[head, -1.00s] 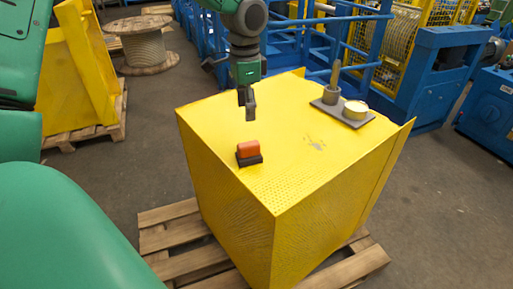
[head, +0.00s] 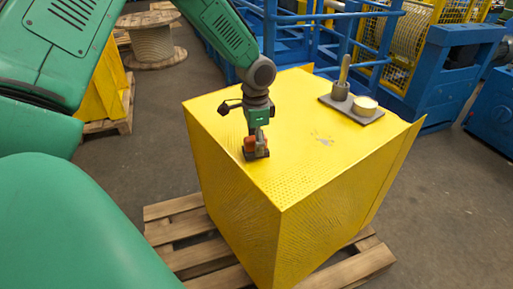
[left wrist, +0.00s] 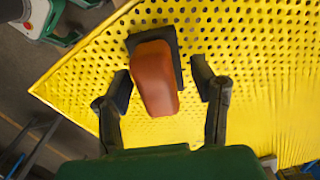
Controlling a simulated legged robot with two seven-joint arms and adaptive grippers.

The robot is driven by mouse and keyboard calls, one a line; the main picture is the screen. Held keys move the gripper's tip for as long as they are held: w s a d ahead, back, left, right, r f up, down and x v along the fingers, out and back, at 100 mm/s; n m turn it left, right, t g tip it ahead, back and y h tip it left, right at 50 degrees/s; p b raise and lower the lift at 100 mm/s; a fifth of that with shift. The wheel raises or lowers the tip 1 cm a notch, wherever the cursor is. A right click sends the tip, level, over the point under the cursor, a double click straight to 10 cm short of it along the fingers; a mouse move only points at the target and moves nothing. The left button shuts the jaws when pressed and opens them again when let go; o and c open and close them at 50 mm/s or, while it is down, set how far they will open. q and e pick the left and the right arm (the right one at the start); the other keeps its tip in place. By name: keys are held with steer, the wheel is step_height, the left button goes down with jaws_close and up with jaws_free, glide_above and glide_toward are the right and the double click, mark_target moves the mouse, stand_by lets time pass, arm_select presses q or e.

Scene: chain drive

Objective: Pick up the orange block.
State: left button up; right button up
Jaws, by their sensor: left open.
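The orange block (head: 249,144) sits on a small dark base (head: 256,155) on top of the yellow box (head: 300,130). My left gripper (head: 259,147) is down at the block and partly hides it in the head view. In the left wrist view the orange block (left wrist: 154,77) lies between the two open fingers of my left gripper (left wrist: 166,92), with a gap on each side. The dark base (left wrist: 176,42) shows behind the block there. My right gripper does not show.
A grey tray (head: 352,117) with a grey cup (head: 340,90) holding an upright handle and a pale round tin (head: 365,106) stands at the box's far right. The box rests on a wooden pallet (head: 172,234). Its middle top is clear. Blue railings (head: 300,40) stand behind.

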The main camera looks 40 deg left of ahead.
arm_select(q)
jaws_close()
step_height(320, 180, up, 10)
steer(key=shift+p, duration=0.45)
steer(key=c, duration=1)
jaws_free()
steer(key=shift+c, duration=0.4)
